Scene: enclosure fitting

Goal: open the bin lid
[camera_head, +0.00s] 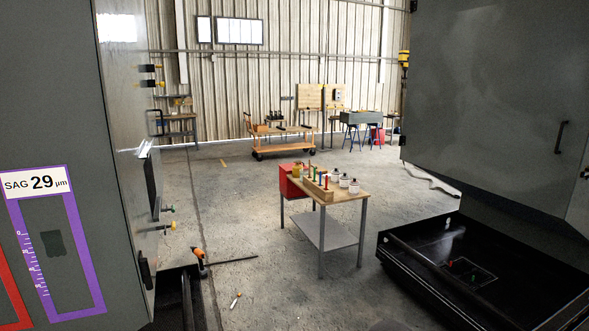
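No bin lid can be made out with certainty. A red box (293,186) stands at the left end of the small wooden-topped table (350,190), partly hidden by the things on it; I cannot tell whether it is the bin. A low black open tray or trough (420,262) lies under the grey cabinet at the right, with a small marked rectangle and small coloured pieces in it. Neither of my grippers shows in the head view.
Grey enclosure panels stand close at left (60,130) and right (490,110). The small table holds bottles and a wooden rack of coloured tools. An orange-ended tool (200,254) and a small white object (235,301) are low at left. Concrete floor between is mostly clear.

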